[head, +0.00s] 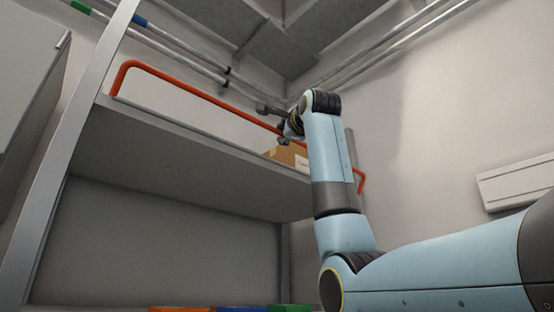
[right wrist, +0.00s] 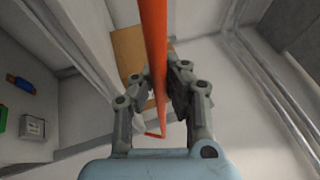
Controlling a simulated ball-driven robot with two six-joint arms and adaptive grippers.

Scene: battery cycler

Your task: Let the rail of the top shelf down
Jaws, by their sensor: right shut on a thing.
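The orange-red rail (head: 200,94) runs along the front of the top shelf (head: 180,160) in the head view. It stands raised above the shelf's front edge, with bent ends at left and right. My right gripper (head: 284,124) is at the rail, right of its middle, partly hidden by my own wrist. In the right wrist view the rail (right wrist: 153,40) passes between the fingers of my right gripper (right wrist: 161,88), which are closed on it. My left gripper is not in view.
A cardboard box (head: 284,155) sits on the top shelf behind the rail, close to my right gripper; it also shows in the right wrist view (right wrist: 128,50). Pipes (head: 185,57) run along the wall above. Coloured items (head: 240,309) show at the bottom edge.

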